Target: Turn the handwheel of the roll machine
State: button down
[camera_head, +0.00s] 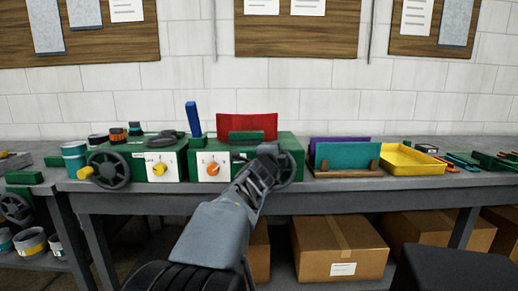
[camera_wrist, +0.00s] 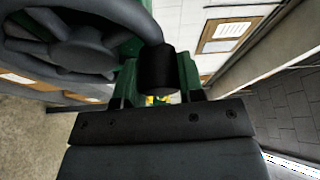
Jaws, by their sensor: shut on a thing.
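A green machine (camera_head: 286,142) with a white front panel and an orange dial (camera_head: 213,169) stands on the bench. Its dark handwheel (camera_head: 291,172) is at the right of its front, partly hidden by my arm; the rim and hub of the handwheel fill the upper left of the wrist view (camera_wrist: 75,45). My gripper (camera_head: 268,153) is at this wheel. In the wrist view my gripper (camera_wrist: 158,80) is shut on the wheel's black cylindrical handle (camera_wrist: 157,66), with one finger on each side. The dark jaws hide the handle in the head view.
A similar green machine (camera_head: 127,150) with a yellow dial and its own handwheel (camera_head: 108,170) stands to the left. A rack with teal and purple sheets (camera_head: 347,173) and a yellow tray (camera_head: 408,170) are to the right. Cardboard boxes (camera_head: 340,250) sit under the bench.

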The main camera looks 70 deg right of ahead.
aim_at(294, 161)
jog(key=s+m+y+p, duration=0.1)
jog(key=m, duration=0.1)
jog(key=s+f+m+p, duration=0.1)
jog(key=m, duration=0.1)
jog(key=s+d+m+y+p, duration=0.1)
jog(key=s+m+p, duration=0.1)
jog(key=shift+d+f+t+y, duration=0.1)
jog(key=shift+f+t+y, duration=0.05)
jog(key=shift+t+y, duration=0.15)
jog(key=m, duration=0.1)
jog(key=s+f+m+p, duration=0.1)
jog(key=shift+d+f+m+t+y, duration=0.2)
jog(key=shift+m+t+y, duration=0.1)
jog(key=shift+t+y, duration=0.1)
jog(key=shift+s+d+f+m+t+y+p, duration=0.1)
jog(key=shift+s+f+m+t+y+p, duration=0.15)
jog(key=shift+f+m+t+p, duration=0.4)
jog(key=shift+s+d+f+m+t+y+p, duration=0.1)
jog(key=shift+f+m+t+y+p, duration=0.2)
jog(key=shift+f+m, duration=0.6)
jog(key=shift+s+f+m+t+y+p, duration=0.2)
jog(key=shift+f+m+t+y+p, duration=0.25)
jog(key=shift+m, duration=0.5)
jog(key=shift+f+t, duration=0.2)
jog(key=shift+t, duration=0.1)
jog(key=c, duration=1)
grip_release()
jog(key=shift+a, duration=0.1)
